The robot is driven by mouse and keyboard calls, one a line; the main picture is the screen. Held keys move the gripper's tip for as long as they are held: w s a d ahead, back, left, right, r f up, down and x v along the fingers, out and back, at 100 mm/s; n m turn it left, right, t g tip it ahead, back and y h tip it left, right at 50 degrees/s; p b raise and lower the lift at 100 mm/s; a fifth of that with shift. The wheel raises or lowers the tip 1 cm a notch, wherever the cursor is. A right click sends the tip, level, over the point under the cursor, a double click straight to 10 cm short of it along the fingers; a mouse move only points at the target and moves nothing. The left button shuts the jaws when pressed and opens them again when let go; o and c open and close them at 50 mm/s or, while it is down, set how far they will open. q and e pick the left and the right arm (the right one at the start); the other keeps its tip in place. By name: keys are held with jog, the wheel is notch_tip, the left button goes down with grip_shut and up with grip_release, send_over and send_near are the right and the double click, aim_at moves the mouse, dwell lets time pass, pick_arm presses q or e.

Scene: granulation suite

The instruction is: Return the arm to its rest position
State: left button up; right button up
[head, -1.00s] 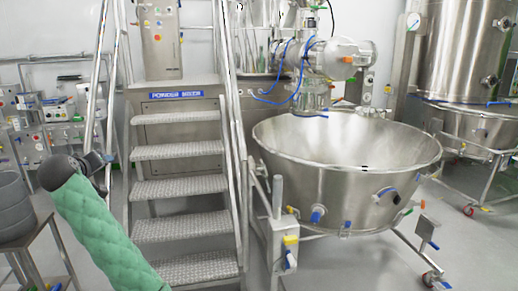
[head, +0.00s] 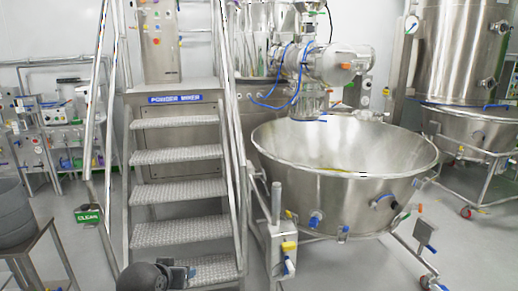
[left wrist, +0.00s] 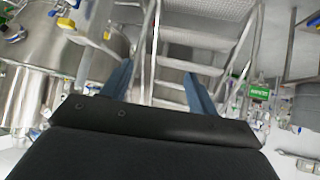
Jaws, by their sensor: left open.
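My left arm shows in the head view only as a dark rounded wrist part and a bit of the left gripper (head: 180,272) at the bottom edge, in front of the lowest steps. In the left wrist view the left gripper (left wrist: 158,90) has its two blue fingers wide apart with nothing between them. The rest of the arm is below the head view. My right arm and gripper are not in view.
A metal staircase (head: 178,157) marked POWDER MIXER stands ahead. A large steel bowl (head: 345,190) on a wheeled frame is to its right. A grey drum (head: 12,212) on a stand is at the left, near a green sign (head: 88,217). Floor between is clear.

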pick_arm(q)
jog(key=s+d+f+m+g+h+p, duration=0.1)
jog(key=s+d+f+g, duration=0.1)
jog(key=s+d+f, duration=0.35)
jog(key=s+d+f+m+g+p, duration=0.1)
jog(key=s+d+f+g, duration=0.1)
jog(key=s+f, duration=0.7)
jog(key=s+f+g, duration=0.2)
jog(key=s+f, duration=0.3)
jog(key=s, duration=0.4)
jog(key=s+f+g, duration=0.1)
jog(key=s+f, duration=0.3)
jog(key=s, duration=0.4)
jog(key=shift+s+d+f+g+p, duration=0.15)
jog(key=shift+s+f+g+p, duration=0.2)
jog(key=shift+g+p, duration=0.05)
